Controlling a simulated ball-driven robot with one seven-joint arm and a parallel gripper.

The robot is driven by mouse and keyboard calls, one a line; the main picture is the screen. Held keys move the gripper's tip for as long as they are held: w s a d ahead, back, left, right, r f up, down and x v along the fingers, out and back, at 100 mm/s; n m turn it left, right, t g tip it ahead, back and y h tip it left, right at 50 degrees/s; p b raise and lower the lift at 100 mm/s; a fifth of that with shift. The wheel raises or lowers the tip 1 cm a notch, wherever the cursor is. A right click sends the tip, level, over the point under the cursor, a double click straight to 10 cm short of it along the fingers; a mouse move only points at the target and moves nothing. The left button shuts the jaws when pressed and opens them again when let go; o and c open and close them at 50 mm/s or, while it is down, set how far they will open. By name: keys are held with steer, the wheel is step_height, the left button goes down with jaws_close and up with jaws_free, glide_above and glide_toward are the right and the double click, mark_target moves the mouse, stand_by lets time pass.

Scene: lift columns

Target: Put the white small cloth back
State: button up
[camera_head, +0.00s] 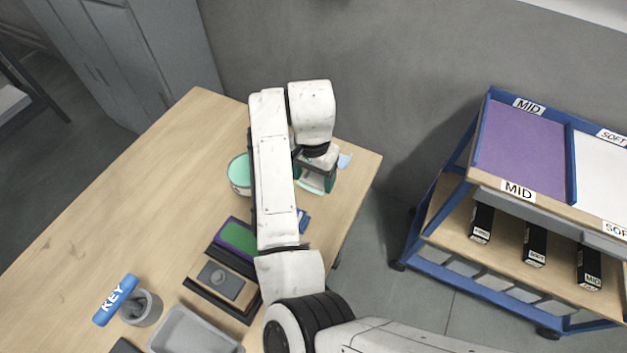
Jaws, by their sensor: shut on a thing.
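My gripper (316,179) is over the right end of the wooden table (110,222), pointing down, with dark teal parts at its end. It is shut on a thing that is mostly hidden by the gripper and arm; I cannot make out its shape. A small pale, bluish-white patch (345,161) shows just right of the gripper, near the table's corner. It may be the white small cloth, but it is too small to tell, and I cannot see whether it touches the fingers.
A mint-topped round container (239,174) stands left of my arm. A green-and-purple tray (237,238), a grey box (221,280), a mortar (141,308) and a blue KEY tag (116,300) lie nearer. A blue trolley (455,170) with purple and white panels stands right, across a floor gap.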

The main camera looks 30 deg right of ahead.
mark_target(313, 183)
steer(key=shift+w+d+f, duration=0.15)
steer(key=shift+w+f, duration=0.05)
steer(key=shift+f, duration=0.05)
steer(key=shift+w+f+p, duration=0.1)
steer(key=shift+f+p, duration=0.45)
steer(key=shift+f, duration=1.15)
steer(key=shift+f, duration=0.15)
steer(key=o, duration=0.9)
steer(key=shift+o, duration=0.2)
step_height(313, 183, up, 12)
steer(key=shift+r+b, duration=0.2)
steer(key=shift+b, duration=0.5)
